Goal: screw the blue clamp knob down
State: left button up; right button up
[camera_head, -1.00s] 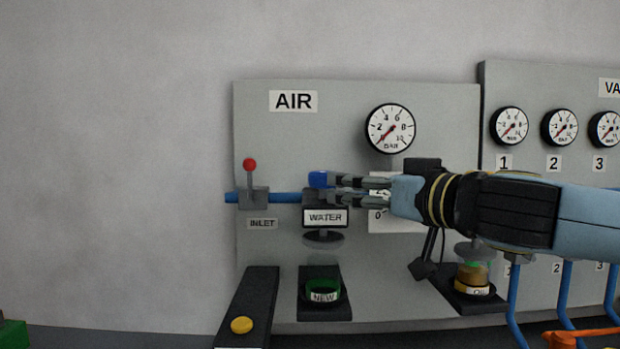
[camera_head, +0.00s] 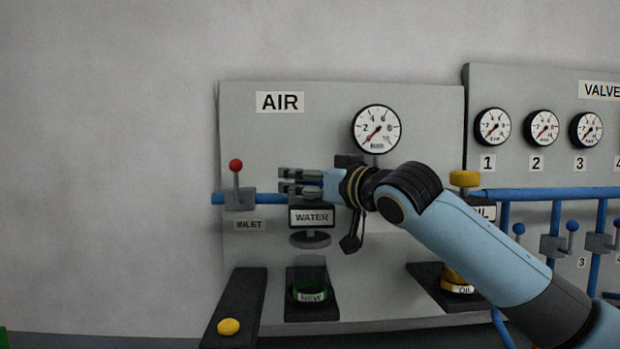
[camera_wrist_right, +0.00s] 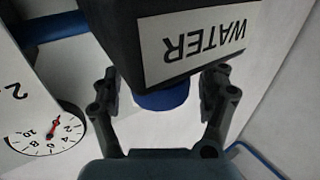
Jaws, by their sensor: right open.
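The blue clamp knob (camera_wrist_right: 163,97) sits on the black unit labelled WATER (camera_head: 311,230). In the head view only a sliver of the knob (camera_head: 306,183) shows between the fingers of my right gripper (camera_head: 281,181). That gripper is open, with its fingers pointing left at knob height. In the right wrist view its two fingers stand on either side of the knob, with gaps visible between them and it. My left gripper is not in view.
A red-tipped inlet lever (camera_head: 236,166) on a blue pipe is just left of the fingertips. A pressure gauge (camera_head: 377,129) is above right. Below are a NEW-labelled green-rimmed cup (camera_head: 311,291) and a yellow button (camera_head: 228,326). A yellow-capped OIL unit (camera_head: 465,179) stands right.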

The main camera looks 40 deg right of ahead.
jog(key=shift+c, duration=0.3)
jog(key=c, duration=1.1)
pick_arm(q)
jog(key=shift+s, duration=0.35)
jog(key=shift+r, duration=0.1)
pick_arm(e)
jog(key=shift+m+h, duration=0.3)
jog(key=shift+h, duration=0.2)
